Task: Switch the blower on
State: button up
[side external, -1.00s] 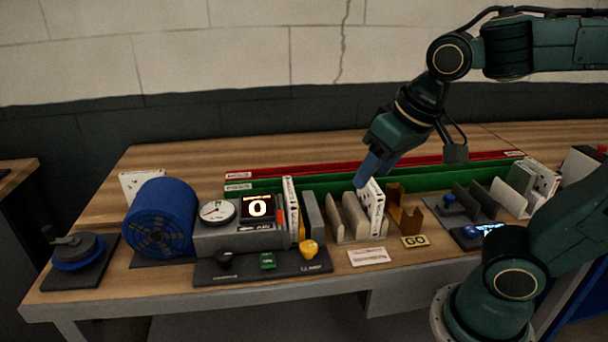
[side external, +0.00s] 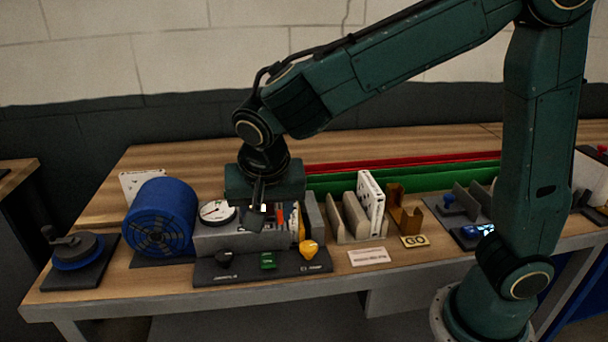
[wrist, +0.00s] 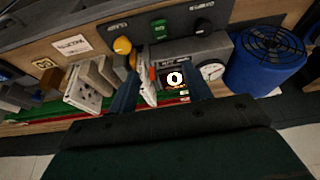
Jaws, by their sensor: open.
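The blower is a blue drum with a fan grille (side external: 162,222) at the left of the bench; it also shows at the right of the wrist view (wrist: 266,62). In front lies a dark control panel (side external: 210,278) with a black knob (side external: 224,258), a green switch (side external: 268,260) and a yellow knob (side external: 309,249). My gripper (side external: 257,219) is open and empty above the test box, hiding its display in the side view. It also shows in the wrist view (wrist: 162,88).
A white boxed filter (side external: 371,203) stands in a beige rack right of the panel, near a brown holder (side external: 403,212) and a GO plate (side external: 414,241). Red (side external: 400,160) and green (side external: 420,176) rails run behind. A dark valve-like device (side external: 75,256) sits far left.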

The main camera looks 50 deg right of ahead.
aim_at(267, 253)
jog(key=shift+w+a+f, duration=0.15)
jog(key=shift+a+f, duration=0.1)
jog(key=shift+a, duration=0.1)
jog(key=shift+f, duration=0.1)
jog(key=x, duration=1.3)
jog(key=shift+w+d+f, duration=0.1)
jog(key=shift+d+f, duration=0.1)
jog(key=shift+d, duration=0.05)
jog(key=c, duration=1)
